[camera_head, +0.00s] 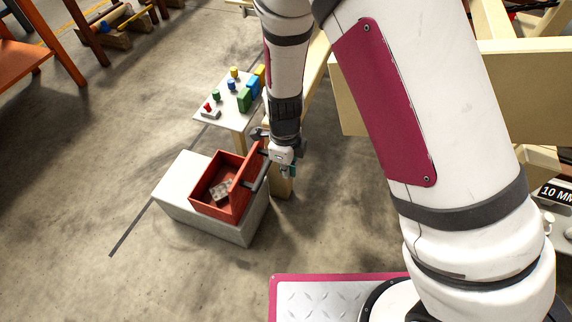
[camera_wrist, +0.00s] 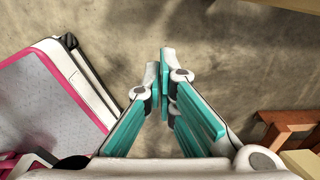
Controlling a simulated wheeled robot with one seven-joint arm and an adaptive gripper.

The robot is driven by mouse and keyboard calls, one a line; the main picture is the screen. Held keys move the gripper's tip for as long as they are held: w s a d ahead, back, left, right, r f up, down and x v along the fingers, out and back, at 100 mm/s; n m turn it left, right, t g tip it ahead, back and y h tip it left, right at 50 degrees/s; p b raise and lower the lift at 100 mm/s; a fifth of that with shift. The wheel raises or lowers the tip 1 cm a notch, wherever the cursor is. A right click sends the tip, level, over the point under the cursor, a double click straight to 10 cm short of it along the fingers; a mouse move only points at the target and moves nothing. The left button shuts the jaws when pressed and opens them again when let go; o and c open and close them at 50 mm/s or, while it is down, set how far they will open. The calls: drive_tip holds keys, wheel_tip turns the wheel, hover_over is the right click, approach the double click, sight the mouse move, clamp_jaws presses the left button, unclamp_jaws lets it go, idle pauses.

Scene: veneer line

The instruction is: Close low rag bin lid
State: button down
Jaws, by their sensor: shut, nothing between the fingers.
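The low rag bin (camera_head: 203,200) is an open-topped red box on a pale grey block. A light patterned rag (camera_head: 221,191) lies inside. Its red lid (camera_head: 246,181) stands raised, nearly upright, along the bin's right side. A dark bar shows beside the lid's outer face. My gripper (camera_head: 290,171) is just right of the lid, on its outer side, mostly hidden under my wrist. I cannot tell whether it touches the lid. In the wrist view my gripper (camera_wrist: 165,62) has its teal-padded fingers shut and empty.
The pale block (camera_head: 178,192) stands on the concrete floor. Behind it is a small table (camera_head: 207,121) with coloured blocks. A wooden beam and post stand close to my arm on the right. The floor left of the bin is clear.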

drive_tip(key=a+f+b, duration=0.1)
drive_tip(key=f, duration=0.1)
drive_tip(key=w+a+f+b, duration=0.1)
drive_tip(key=a+f+b, duration=0.1)
drive_tip(key=shift+w+a+f, duration=0.1)
drive_tip(key=shift+a, duration=0.15)
drive_tip(key=shift+a, duration=0.15)
idle(0.4)
drive_tip(key=shift+w+a+r+h+p, duration=0.2)
drive_tip(key=shift+a+r+h+p, duration=0.2)
drive_tip(key=shift+p, duration=0.4)
